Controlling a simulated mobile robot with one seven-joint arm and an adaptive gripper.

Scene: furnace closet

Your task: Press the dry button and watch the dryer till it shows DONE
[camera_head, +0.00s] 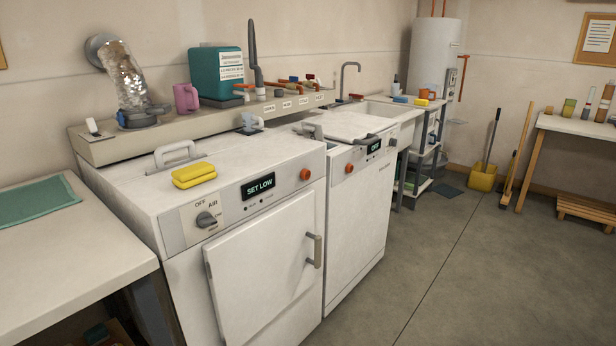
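The near white machine (235,250) looks like the dryer: a silver duct (124,75) stands behind it. Its display (257,185) reads SET LOW, with two small dark indicators below. A grey dial (206,219) sits at the left of its front panel, with OFF and AIR legible around it. A round orange button (305,174) is at the right end of the panel; I cannot read a label on it. The front door (262,275), with a grey handle (315,250), appears shut. My gripper is not in view.
A second white machine (358,210) stands right beside it; its display (375,146) seems to read OFF, and it has its own orange button (349,168). A yellow sponge (194,176) lies on the near machine. A table (70,245) stands left. The floor (450,270) in front is clear.

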